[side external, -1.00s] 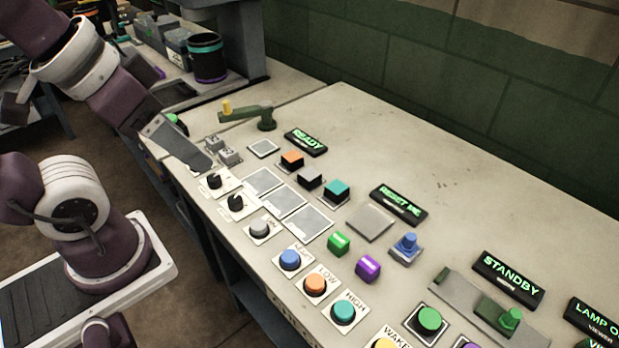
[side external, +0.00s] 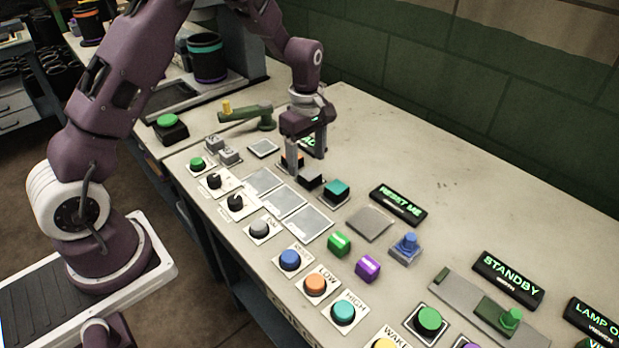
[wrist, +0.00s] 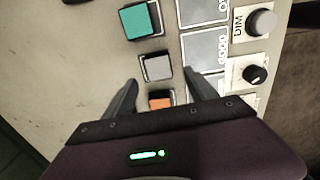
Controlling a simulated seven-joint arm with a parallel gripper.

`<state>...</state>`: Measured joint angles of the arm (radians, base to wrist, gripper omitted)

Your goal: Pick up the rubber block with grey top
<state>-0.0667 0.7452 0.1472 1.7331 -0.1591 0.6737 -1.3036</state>
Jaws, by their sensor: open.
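The grey-topped block (wrist: 157,67) sits on a small plate on the bench, between the teal-topped block (wrist: 141,19) and the orange-topped block (wrist: 160,102). In the side external view its dark side (side external: 312,184) shows, with its top in shadow and partly hidden by my gripper. My gripper (side external: 306,162) points down over this row, open and empty. In the wrist view its fingertips (wrist: 160,78) lie to either side, close to the grey-topped block and nearer the orange-topped one. I cannot tell the exact height of the fingertips.
The teal-topped block (side external: 336,189) stands close beside. Flat grey panels (side external: 285,203), knobs (side external: 235,202) and push buttons line the front edge. A green lever (side external: 245,114) and a display, partly hidden, lie near my gripper. The bench is clear toward the wall.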

